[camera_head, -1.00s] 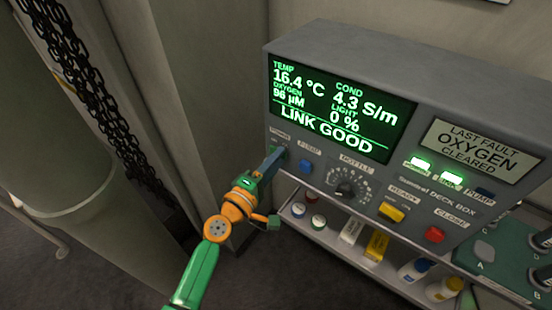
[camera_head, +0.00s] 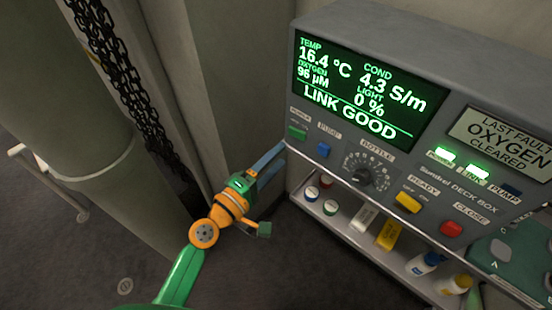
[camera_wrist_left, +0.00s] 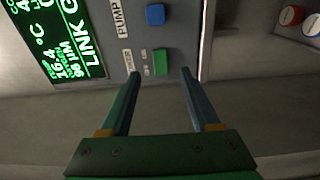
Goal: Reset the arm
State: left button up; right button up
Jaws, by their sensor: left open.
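My left gripper (camera_head: 268,165) is open and empty, at the lower left corner of the grey deck box (camera_head: 400,25) in the head view. In the left wrist view its two fingers (camera_wrist_left: 160,75) are apart, with a green switch (camera_wrist_left: 160,62) of the box beyond and between their tips. That green switch (camera_head: 297,132) also shows in the head view, above and right of the fingertips. My left arm comes in from the bottom left, green with an orange wrist. My right gripper is not in view.
The box screen (camera_head: 355,85) reads LINK GOOD. A blue button (camera_head: 323,150), a knob (camera_head: 366,172), a yellow button (camera_head: 407,202) and a red button (camera_head: 451,229) line its front. A shelf (camera_head: 390,257) below holds bottles and small boxes. A chain (camera_head: 120,80) hangs beside a pillar at left.

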pick_arm(q)
jog(key=s+a+f+m+g+y, duration=0.2)
jog(key=s+f, duration=0.1)
jog(key=f, duration=0.6)
jog(key=s+a+f+m+g+y, duration=0.1)
jog(key=s+a+f+g+y, duration=0.15)
jog(key=f, duration=0.65)
jog(key=s+a+f+m+g+y, duration=0.2)
jog(key=s+f, duration=0.1)
jog(key=f, duration=0.6)
jog(key=s+a+f+m+g+y, duration=0.1)
jog(key=s+a+f+m+g, duration=0.1)
jog(key=s, duration=0.7)
jog(key=s+a+f+m+g+y, duration=0.1)
jog(key=s+a+f+m+g, duration=0.2)
jog(key=s+f, duration=0.4)
jog(key=s+a+f+m+g+y, duration=0.1)
jog(key=s+a+f+m+g, duration=0.1)
jog(key=s, duration=0.8)
notch_tip(320, 180, down, 3)
jog(key=shift+s+a+f+m, duration=0.15)
jog(key=shift+s+a+m, duration=0.25)
jog(key=shift+a+m, duration=0.5)
jog(key=shift+d+g, duration=0.1)
jog(key=shift+g, duration=0.15)
